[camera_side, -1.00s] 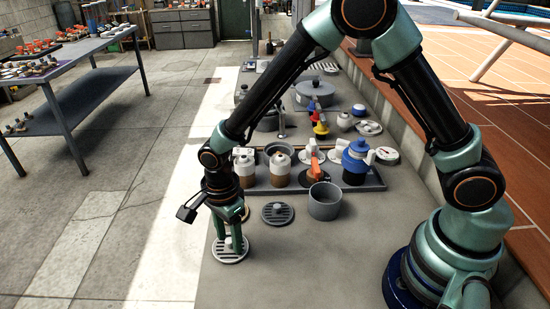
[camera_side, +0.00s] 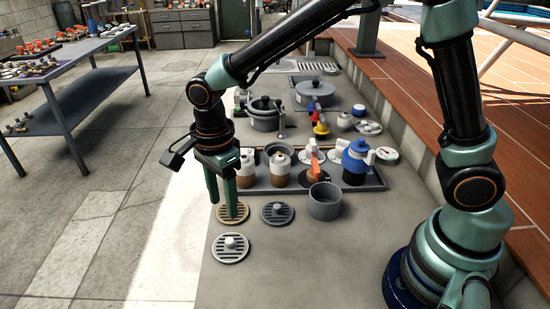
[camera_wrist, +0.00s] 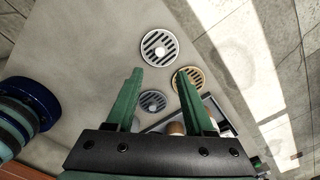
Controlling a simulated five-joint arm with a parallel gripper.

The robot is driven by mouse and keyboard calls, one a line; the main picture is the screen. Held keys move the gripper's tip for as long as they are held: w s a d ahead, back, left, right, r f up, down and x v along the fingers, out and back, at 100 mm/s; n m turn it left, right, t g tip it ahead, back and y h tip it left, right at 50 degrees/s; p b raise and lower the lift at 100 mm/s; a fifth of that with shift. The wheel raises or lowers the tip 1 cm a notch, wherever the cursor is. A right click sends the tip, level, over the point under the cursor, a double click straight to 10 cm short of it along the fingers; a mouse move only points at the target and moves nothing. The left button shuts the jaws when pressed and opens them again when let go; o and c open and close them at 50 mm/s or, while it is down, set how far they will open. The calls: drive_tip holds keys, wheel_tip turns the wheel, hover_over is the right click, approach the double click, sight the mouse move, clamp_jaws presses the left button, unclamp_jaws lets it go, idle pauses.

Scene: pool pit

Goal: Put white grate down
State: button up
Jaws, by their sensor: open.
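The white grate (camera_side: 230,249), a round slotted disc with a white knob, lies flat on the grey ledge near its left edge. It also shows whole in the wrist view (camera_wrist: 159,48), ahead of my fingertips. My gripper (camera_side: 222,200) is open and empty, raised above and behind the white grate in the side view, with clear space between them. In the wrist view my two green fingers (camera_wrist: 156,72) are spread apart with nothing between their tips.
A tan grate (camera_side: 232,212) and a dark grey grate (camera_side: 277,213) lie just behind the white one. A grey cup (camera_side: 324,201) stands to their right. A tray (camera_side: 372,186) with several bottles and valves lies behind. The front of the ledge is clear.

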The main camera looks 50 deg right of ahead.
drive_tip(key=s+d+r+n+t, duration=0.2)
drive_tip(key=s+d+r+n, duration=0.2)
drive_tip(key=d+n, duration=0.5)
drive_tip(key=s+d+r+n+t, duration=0.3)
drive_tip(key=s+d+r+n, duration=0.1)
drive_tip(key=d+r+n, duration=0.4)
drive_tip(key=shift+s+d+r+n+t, duration=0.25)
drive_tip(key=shift+d+n, duration=0.25)
drive_tip(key=shift+d, duration=0.25)
drive_tip(key=shift+w, duration=0.1)
